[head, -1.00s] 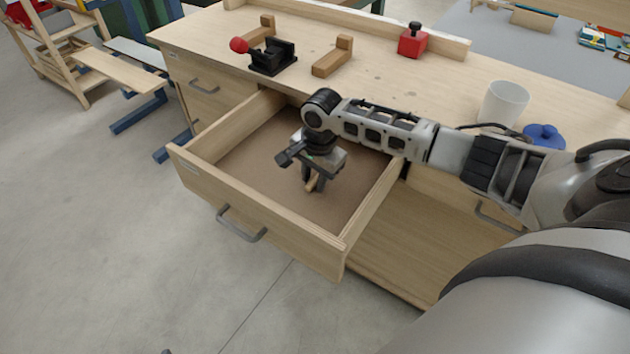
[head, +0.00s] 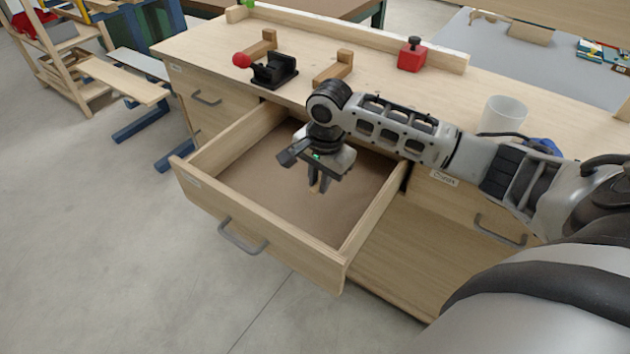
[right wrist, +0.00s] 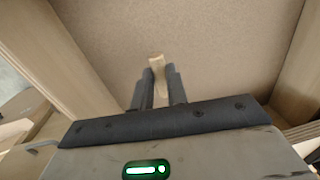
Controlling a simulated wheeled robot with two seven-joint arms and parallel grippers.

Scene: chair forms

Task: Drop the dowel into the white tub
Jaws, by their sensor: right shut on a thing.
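My right gripper (head: 319,184) is over the open drawer (head: 262,226) in the head view, pointing down. In the right wrist view its fingers (right wrist: 161,84) are shut on the dowel (right wrist: 156,62), a short pale wooden piece whose end shows beyond the fingertips. In the head view the dowel is hidden by the gripper. The white tub (head: 503,113) stands on the bench top to the right, behind my right arm, its lower part partly covered. My left gripper is not in view.
A black clamp with a red ball (head: 272,68), wooden blocks (head: 333,68) and a red block with a black knob (head: 412,55) stand on the bench top (head: 380,85). A blue lidded thing (head: 545,147) is mostly hidden by my arm. The drawer walls surround the gripper.

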